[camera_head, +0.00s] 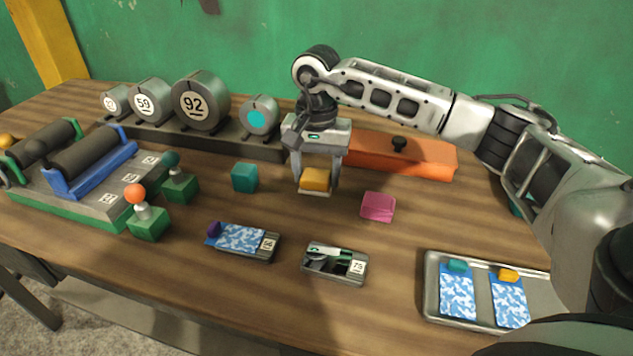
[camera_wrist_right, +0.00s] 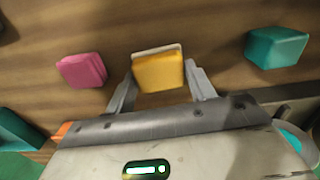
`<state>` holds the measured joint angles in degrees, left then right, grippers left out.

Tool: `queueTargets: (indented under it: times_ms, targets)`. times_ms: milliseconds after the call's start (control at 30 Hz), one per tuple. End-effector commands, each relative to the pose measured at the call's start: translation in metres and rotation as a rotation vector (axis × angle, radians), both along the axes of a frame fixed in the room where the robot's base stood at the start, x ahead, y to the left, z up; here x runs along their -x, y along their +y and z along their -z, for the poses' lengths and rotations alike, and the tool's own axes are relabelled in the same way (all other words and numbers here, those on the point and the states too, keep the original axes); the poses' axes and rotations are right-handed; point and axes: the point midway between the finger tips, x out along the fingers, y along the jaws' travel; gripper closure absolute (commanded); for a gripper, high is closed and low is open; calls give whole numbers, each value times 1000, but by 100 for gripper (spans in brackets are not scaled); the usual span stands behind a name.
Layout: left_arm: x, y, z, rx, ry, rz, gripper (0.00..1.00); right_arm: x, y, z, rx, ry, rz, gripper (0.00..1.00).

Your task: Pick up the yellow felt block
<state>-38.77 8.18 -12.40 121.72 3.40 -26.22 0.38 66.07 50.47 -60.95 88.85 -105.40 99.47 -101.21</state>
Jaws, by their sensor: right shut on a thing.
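The yellow felt block (camera_head: 315,179) is between the fingers of my right gripper (camera_head: 317,184), near the middle of the table. In the right wrist view the yellow block (camera_wrist_right: 158,73) sits between the two fingers of the right gripper (camera_wrist_right: 161,82), which is shut on it. A pale edge shows along the block's far side. The gripper points down. I cannot tell whether the block touches the table. My left gripper is not in view.
A pink block (camera_head: 378,207) lies right of the gripper and a teal block (camera_head: 245,178) left. An orange case (camera_head: 405,156) and a rack of round weights (camera_head: 200,103) stand behind. A metal tray (camera_head: 431,285) is at front right.

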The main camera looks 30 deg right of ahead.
Motion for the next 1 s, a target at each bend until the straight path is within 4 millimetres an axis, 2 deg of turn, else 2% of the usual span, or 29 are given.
queueTargets:
  times_ms: [300,500,633,800,1000]
  targets:
    - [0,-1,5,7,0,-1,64,42,33,-62,1,-6,-6,70]
    - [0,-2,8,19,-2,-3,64,78,62,-80,1,-4,-6,70]
    - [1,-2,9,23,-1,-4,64,95,75,-89,1,-1,-5,70]
    - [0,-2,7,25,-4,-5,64,107,85,-97,0,-1,-2,70]
    - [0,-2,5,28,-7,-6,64,110,87,-98,0,0,0,70]
